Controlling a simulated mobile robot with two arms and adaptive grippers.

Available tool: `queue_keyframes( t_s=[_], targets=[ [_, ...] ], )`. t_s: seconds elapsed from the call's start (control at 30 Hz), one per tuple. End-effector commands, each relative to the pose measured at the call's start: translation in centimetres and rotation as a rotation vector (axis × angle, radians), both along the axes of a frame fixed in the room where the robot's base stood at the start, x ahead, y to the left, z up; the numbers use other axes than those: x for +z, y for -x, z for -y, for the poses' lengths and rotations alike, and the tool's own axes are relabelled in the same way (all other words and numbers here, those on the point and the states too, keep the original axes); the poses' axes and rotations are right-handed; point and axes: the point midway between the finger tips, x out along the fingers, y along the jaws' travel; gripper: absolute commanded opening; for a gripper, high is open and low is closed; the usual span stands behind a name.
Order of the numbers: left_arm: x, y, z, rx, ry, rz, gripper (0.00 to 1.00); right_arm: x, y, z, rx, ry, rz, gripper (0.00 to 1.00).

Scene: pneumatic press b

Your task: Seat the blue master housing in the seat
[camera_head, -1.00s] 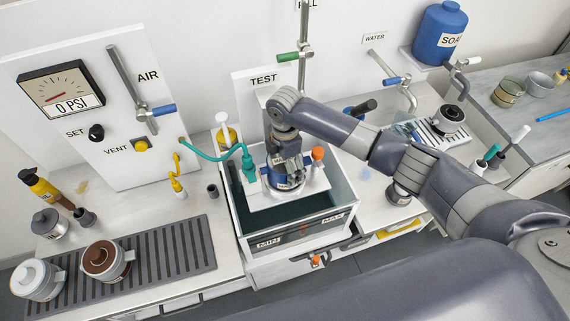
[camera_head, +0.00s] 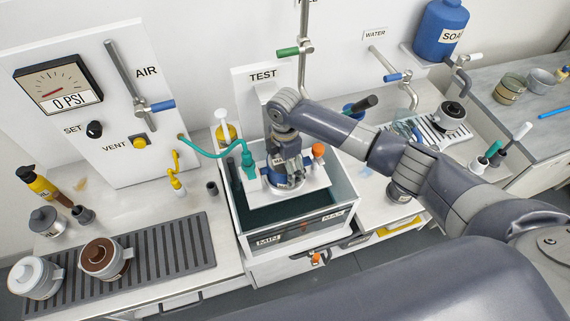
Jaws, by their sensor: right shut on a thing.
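The blue master housing (camera_head: 277,174) is upright on the white platform (camera_head: 314,184) above the test tank. My right gripper (camera_head: 289,167) points down over it and is shut on it. The seat under the housing is hidden by the housing and the gripper, so I cannot tell whether the housing is fully down in it. My left gripper is not in view.
The tank (camera_head: 233,219) holds dark liquid around the platform. A teal hose (camera_head: 213,155) runs from the air panel to a teal fitting left of the housing. An orange knob (camera_head: 318,150) stands at its right. Pots sit on the ribbed mat (camera_head: 198,243) at left.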

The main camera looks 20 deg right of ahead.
Motion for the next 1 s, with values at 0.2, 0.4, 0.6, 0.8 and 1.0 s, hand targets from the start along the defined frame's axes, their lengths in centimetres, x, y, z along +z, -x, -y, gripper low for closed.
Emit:
queue_keyframes(
  t_s=[0.2,0.4,0.6,0.8,1.0],
  targets=[
    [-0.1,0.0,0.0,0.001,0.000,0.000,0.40,-0.2,-0.1,-0.1,0.001,-0.001,0.002,0.40],
    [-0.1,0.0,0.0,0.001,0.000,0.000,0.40,-0.2,0.0,-0.1,0.001,-0.001,0.001,0.91],
    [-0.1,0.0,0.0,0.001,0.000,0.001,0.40,-0.2,0.0,0.0,0.001,0.000,0.001,1.00],
    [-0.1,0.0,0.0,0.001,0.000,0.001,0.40,-0.4,0.1,0.0,0.000,0.001,-0.002,1.00],
    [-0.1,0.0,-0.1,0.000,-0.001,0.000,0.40,0.8,0.0,0.0,0.002,0.000,0.001,1.00]
  ],
)
